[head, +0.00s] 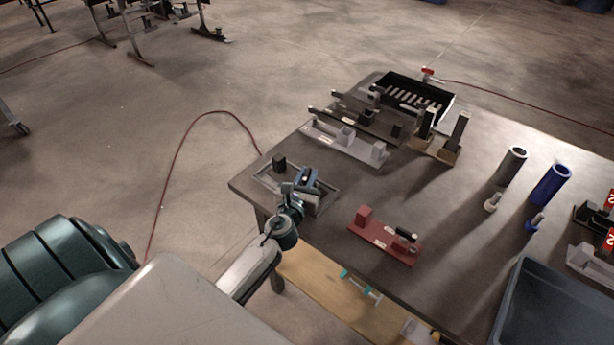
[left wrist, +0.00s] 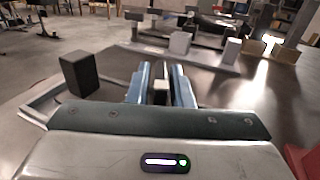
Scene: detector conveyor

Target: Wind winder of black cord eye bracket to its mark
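The black cord eye bracket sits in a grey rectangular frame (head: 265,183) at the table's near left corner. Its black upright block (head: 279,162) also stands at left in the left wrist view (left wrist: 80,74). My left gripper (head: 308,178) is low over the bracket's right part. In the left wrist view its blue fingers (left wrist: 161,84) stand close on both sides of a small dark, light-topped part, seemingly the winder (left wrist: 160,92). They look shut on it. The fingers hide most of the winder, and I cannot make out its mark. My right gripper is not in view.
A red bracket (head: 375,242) lies to the right of the left gripper. A white bracket (head: 325,134), a dark bracket and a brown bracket (head: 433,150) stand behind. Grey and blue cylinders (head: 551,184) and a blue-grey bin (head: 560,300) are at right. The middle of the table is clear.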

